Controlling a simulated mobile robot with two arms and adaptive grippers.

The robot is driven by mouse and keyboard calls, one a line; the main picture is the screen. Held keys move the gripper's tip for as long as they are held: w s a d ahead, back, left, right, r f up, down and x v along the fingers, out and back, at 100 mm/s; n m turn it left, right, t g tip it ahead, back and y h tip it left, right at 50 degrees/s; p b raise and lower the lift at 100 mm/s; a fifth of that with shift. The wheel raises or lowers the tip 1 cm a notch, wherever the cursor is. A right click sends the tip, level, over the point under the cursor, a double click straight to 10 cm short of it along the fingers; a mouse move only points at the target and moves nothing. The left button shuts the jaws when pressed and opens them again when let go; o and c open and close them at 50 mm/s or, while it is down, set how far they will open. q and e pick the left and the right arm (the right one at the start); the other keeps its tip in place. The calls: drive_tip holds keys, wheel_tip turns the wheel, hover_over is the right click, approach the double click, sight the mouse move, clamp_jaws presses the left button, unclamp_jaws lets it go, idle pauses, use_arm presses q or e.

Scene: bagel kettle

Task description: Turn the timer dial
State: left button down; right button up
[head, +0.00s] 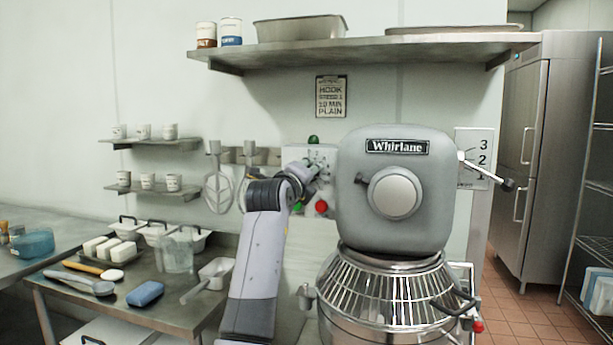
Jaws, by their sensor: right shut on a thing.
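The control panel (294,153) is a pale plate on the wall side of the large grey mixer (350,220). A dial face with small marks (318,156) shows on it. My right gripper (311,172) reaches up to the panel from below, its fingers shut at the dial. The knob itself is mostly hidden by the fingers, so its pointer cannot be read. My left gripper is not in view.
The mixer's head and wire-guarded bowl (390,285) stand close to the right of my arm. A steel table (190,318) with tubs, butter blocks and scoops is at left. Mixing tools (217,190) hang left of the panel. A shelf (365,49) runs above.

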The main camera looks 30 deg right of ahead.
drive_tip(key=shift+r, duration=0.4)
drive_tip(key=o, duration=1.1)
drive_tip(key=shift+w+d+f, duration=0.1)
drive_tip(key=shift+d+f, duration=0.05)
drive_tip(key=shift+f, duration=0.2)
drive_tip(key=shift+o, duration=0.2)
wheel_tip(320, 180, up, 10)
